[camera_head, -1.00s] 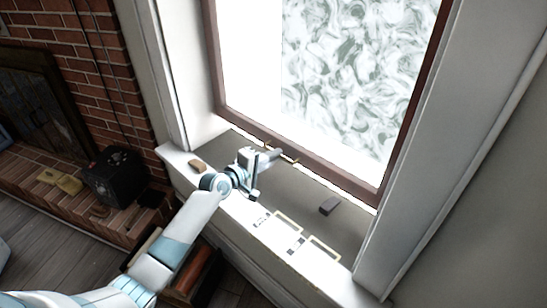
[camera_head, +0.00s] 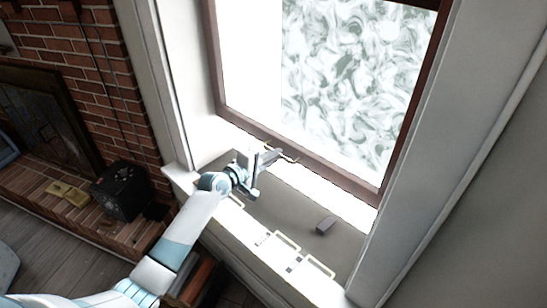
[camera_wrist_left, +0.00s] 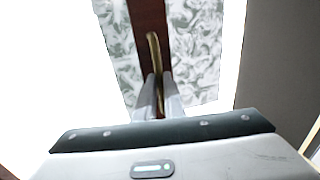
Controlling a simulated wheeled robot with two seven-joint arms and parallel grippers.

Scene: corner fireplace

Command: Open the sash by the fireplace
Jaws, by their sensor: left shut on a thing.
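The window sash has a dark reddish-brown frame (camera_head: 330,181) around bright glass, right of the brick fireplace (camera_head: 100,80). A wide bright strip shows between its bottom rail and the grey sill (camera_head: 285,212). A thin brass handle (camera_head: 290,156) sits on the bottom rail. My left gripper (camera_head: 272,157) is at this handle, above the sill. In the left wrist view, the gripper's fingers (camera_wrist_left: 160,96) are shut on the brass handle (camera_wrist_left: 153,50), in front of the brown rail (camera_wrist_left: 149,18). The fingers hide part of the handle. My right gripper is not in view.
A small dark grey block (camera_head: 326,225) lies on the sill. Yellow-edged flat frames (camera_head: 320,267) lie along its front edge. A black box (camera_head: 122,190) and yellowish items (camera_head: 68,193) are on the brick hearth. White window jambs (camera_head: 410,160) flank the sash.

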